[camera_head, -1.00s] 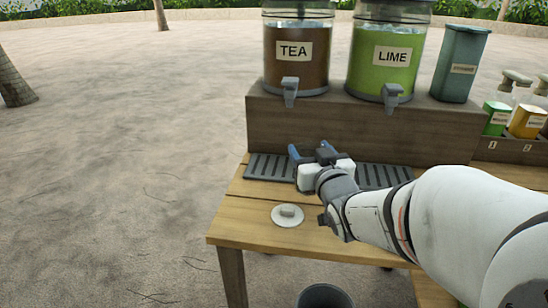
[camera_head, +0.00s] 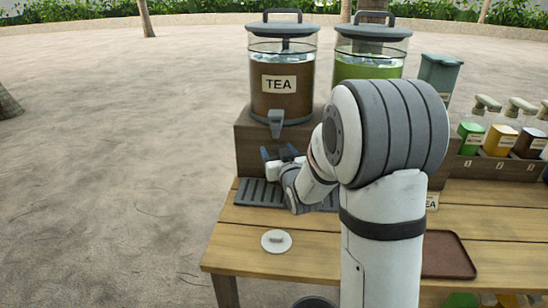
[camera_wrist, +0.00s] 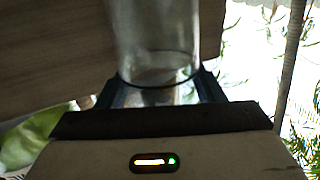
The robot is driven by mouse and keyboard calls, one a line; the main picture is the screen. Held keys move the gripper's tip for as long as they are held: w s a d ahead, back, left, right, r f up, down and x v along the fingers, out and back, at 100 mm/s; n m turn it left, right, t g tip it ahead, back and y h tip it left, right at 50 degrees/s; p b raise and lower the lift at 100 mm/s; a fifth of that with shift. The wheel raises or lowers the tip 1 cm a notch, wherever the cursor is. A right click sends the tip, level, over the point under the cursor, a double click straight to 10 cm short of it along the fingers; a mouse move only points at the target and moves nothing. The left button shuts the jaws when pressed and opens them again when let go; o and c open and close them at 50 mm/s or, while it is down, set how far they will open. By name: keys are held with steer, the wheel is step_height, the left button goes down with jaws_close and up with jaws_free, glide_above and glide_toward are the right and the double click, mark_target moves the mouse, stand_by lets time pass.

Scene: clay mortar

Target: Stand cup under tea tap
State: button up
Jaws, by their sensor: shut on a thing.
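The tea dispenser (camera_head: 283,85), labelled TEA, stands on a wooden riser, with its grey tap (camera_head: 275,123) at the lower front. My gripper (camera_head: 282,153) is low in front of the riser, just below the tap in the picture and above the slotted drip tray (camera_head: 258,194). In the wrist view, a clear glass cup (camera_wrist: 153,40) stands between the fingers, and my gripper (camera_wrist: 158,90) is shut on it. The cup cannot be made out in the head view. Whether its base touches the drip tray is hidden.
A green lime dispenser (camera_head: 370,66) stands right of the tea, partly behind my arm. A white round lid (camera_head: 276,241) lies on the wooden table (camera_head: 310,262). A brown tray (camera_head: 447,254) and several pump bottles (camera_head: 502,139) are at the right.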

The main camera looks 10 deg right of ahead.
steer(key=shift+w+a, duration=0.15)
steer(key=shift+w, duration=0.95)
steer(key=shift+f, duration=1.7)
steer(key=shift+f+b, duration=0.25)
steer(key=shift+b, duration=0.3)
steer(key=o, duration=1.3)
